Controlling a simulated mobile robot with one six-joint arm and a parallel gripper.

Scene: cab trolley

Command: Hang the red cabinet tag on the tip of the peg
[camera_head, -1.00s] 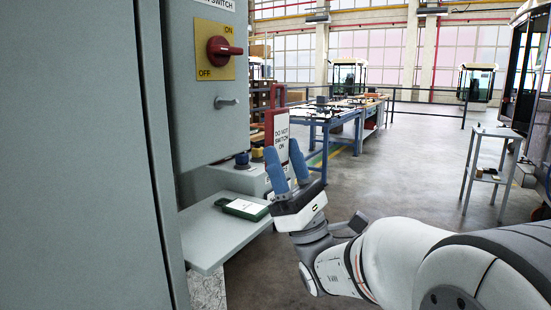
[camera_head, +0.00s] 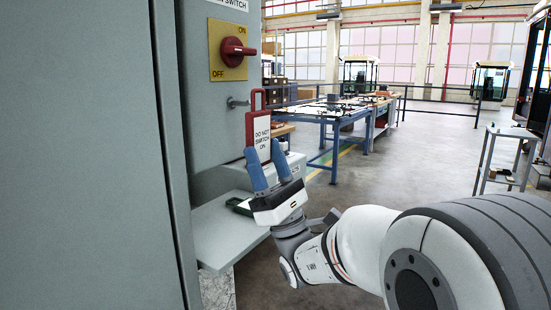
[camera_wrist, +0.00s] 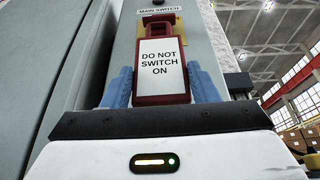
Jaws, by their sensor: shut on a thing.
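The red tag (camera_head: 259,134), with a white "DO NOT SWITCH ON" label and an open red loop on top, hangs upright between the blue fingers of my gripper (camera_head: 265,149). My gripper is shut on it. The short grey peg (camera_head: 238,102) sticks out of the cabinet front, below the red switch. In the head view the tag's loop is just right of the peg's tip, at about its height; I cannot tell the depth gap. In the wrist view the tag (camera_wrist: 161,66) faces me squarely and the peg is not visible, apparently hidden behind it.
The red rotary switch (camera_head: 238,49) on its yellow plate juts out above the peg. A grey shelf (camera_head: 222,236) below carries a dark green object (camera_head: 237,206), partly hidden by my gripper. A large grey cabinet door (camera_head: 80,150) fills the left.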

